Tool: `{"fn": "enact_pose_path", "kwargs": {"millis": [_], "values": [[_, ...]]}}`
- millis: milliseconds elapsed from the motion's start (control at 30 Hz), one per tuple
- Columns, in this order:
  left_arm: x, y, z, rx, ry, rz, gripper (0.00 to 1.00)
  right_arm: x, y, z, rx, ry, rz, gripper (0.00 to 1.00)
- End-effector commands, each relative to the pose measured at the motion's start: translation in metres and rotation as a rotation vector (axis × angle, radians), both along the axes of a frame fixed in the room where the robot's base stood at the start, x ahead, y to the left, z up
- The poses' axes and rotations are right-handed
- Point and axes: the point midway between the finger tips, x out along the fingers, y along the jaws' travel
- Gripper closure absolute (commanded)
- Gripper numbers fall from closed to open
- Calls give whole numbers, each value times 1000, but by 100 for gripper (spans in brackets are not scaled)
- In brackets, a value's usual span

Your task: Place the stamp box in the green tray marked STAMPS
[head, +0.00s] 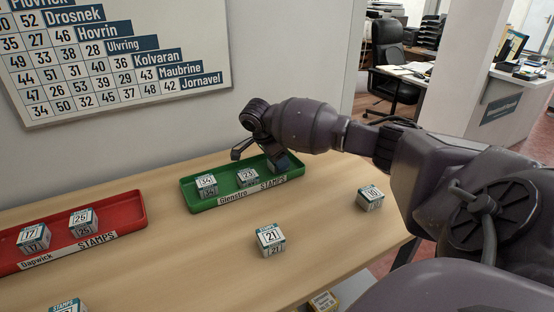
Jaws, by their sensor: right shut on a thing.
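The green tray (208,206) marked STAMPS, with "Dienstro" on its label, lies on the counter in the head view. Two white-and-teal stamp boxes, numbered 34 (206,185) and 23 (247,177), sit in its left and middle parts. My right gripper (275,157) is over the tray's right part, shut on a stamp box (285,167). That box is partly hidden by the gripper, and its number cannot be read. I cannot tell whether it touches the tray floor. My left gripper is not in view.
A red tray (128,205) marked STAMPS, "Dapwick", holds boxes 17 (33,237) and 25 (83,222). Loose boxes 21 (270,240) and 10 (370,197) stand on the wooden counter (190,265). Another box (68,306) is cut off at lower left. A number chart hangs behind.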

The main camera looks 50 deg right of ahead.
Motion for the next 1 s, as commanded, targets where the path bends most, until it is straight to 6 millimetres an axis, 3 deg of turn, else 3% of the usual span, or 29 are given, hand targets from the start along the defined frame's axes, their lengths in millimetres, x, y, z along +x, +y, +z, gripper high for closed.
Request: {"fn": "enact_pose_path", "kwargs": {"millis": [200, 233, 400, 767, 1000], "values": [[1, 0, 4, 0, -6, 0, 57, 0, 0, -1, 0, -2, 0, 77], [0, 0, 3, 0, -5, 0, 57, 0, 0, -1, 0, -2, 0, 48], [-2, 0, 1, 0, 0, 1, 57, 0, 0, -2, 0, -1, -1, 24], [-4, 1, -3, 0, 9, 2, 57, 0, 0, 1, 0, 0, 0, 24], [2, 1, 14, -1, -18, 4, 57, 6, 14, 41, 2, -10, 2, 24]]}}
